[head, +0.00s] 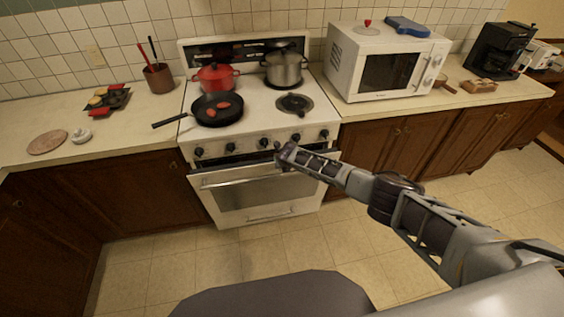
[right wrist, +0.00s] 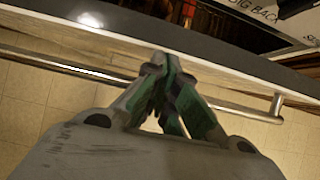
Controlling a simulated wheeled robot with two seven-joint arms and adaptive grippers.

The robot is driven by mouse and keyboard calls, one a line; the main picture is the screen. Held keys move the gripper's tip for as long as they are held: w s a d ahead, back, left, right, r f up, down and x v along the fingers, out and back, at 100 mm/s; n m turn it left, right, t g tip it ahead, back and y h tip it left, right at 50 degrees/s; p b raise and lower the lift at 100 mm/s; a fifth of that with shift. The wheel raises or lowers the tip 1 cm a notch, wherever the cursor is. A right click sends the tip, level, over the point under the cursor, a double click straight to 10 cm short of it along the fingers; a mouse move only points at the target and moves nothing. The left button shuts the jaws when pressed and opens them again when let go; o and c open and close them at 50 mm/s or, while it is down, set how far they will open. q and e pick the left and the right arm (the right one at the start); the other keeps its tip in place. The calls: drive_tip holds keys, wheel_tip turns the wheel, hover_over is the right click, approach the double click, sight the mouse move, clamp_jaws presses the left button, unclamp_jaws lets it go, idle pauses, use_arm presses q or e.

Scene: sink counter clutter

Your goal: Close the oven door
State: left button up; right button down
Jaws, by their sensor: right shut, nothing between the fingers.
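The white oven door (head: 262,194) is on the front of the stove in the head view. It appears tilted slightly outward, with a narrow dark gap along its top. Its bar handle (right wrist: 60,66) runs across the right wrist view, beside the door's top edge (right wrist: 130,48); a dark opening shows beyond that edge. My right gripper (head: 280,153) is at the upper right of the door, below the knobs. In the right wrist view my right gripper (right wrist: 166,72) is shut and empty, its tips close to the door edge; contact cannot be told. My left gripper is out of view.
The stove top holds a black frying pan (head: 217,110), a red pot (head: 216,77) and a steel pot (head: 285,69). A white microwave (head: 385,68) stands on the right counter. The tiled floor (head: 165,270) before the stove is clear.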

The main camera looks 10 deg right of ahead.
drive_tip(key=w+r, duration=0.1)
drive_tip(key=r, duration=0.1)
drive_tip(key=w+r+b, duration=0.1)
drive_tip(key=w+r, duration=0.1)
drive_tip(key=r, duration=0.1)
drive_tip(key=w+r+b, duration=0.1)
drive_tip(key=r, duration=0.1)
drive_tip(key=shift+w+r, duration=0.15)
drive_tip(key=shift+w, duration=0.2)
drive_tip(key=shift+w+a+r, duration=0.1)
drive_tip(key=shift+w+r, duration=0.3)
drive_tip(key=shift+r, duration=0.2)
